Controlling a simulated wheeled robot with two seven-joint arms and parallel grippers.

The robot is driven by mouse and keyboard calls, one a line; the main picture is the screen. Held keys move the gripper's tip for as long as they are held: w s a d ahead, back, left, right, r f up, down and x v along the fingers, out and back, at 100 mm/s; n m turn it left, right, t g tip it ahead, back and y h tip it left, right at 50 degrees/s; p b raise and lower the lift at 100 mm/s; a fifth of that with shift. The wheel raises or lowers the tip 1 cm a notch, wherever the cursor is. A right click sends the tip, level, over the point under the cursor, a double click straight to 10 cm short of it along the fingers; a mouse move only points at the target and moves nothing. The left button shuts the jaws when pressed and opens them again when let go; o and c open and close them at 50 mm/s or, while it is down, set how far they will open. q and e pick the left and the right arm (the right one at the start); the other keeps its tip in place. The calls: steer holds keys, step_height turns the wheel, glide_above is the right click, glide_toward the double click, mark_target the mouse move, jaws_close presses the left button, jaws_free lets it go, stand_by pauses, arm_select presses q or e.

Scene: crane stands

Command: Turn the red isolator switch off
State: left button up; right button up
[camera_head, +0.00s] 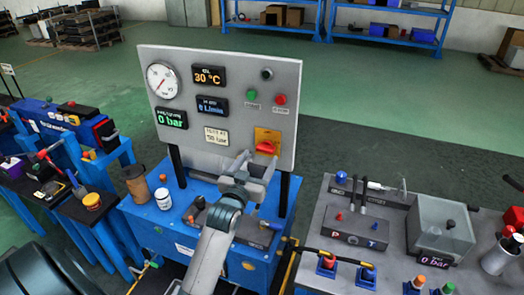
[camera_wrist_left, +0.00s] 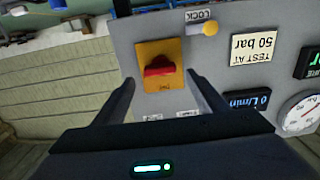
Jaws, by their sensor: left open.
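The red isolator switch (camera_head: 266,147) is a red handle on a yellow plate (camera_head: 268,135) at the lower right of the grey panel (camera_head: 200,60). In the left wrist view the red handle (camera_wrist_left: 159,67) lies roughly crosswise on its yellow plate (camera_wrist_left: 158,50). My left gripper (camera_head: 258,160) is in front of the panel, just below the switch in the head view. Its fingers are open and empty. In the left wrist view the open fingers (camera_wrist_left: 160,88) point to either side of the handle, apparently without touching it. My right gripper is not in view.
The panel also bears a round gauge (camera_head: 163,80), displays, a green button (camera_head: 251,94) and a red button (camera_head: 281,99). It stands on a blue bench (camera_head: 155,228) with jars. A grey-topped bench (camera_head: 320,215) with fittings stands at right. Green floor lies behind.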

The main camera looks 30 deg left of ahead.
mark_target(264, 150)
arm_select(q)
steer(key=shift+p+x, duration=0.35)
steer(key=shift+x, duration=1.5)
steer(key=c, duration=1.1)
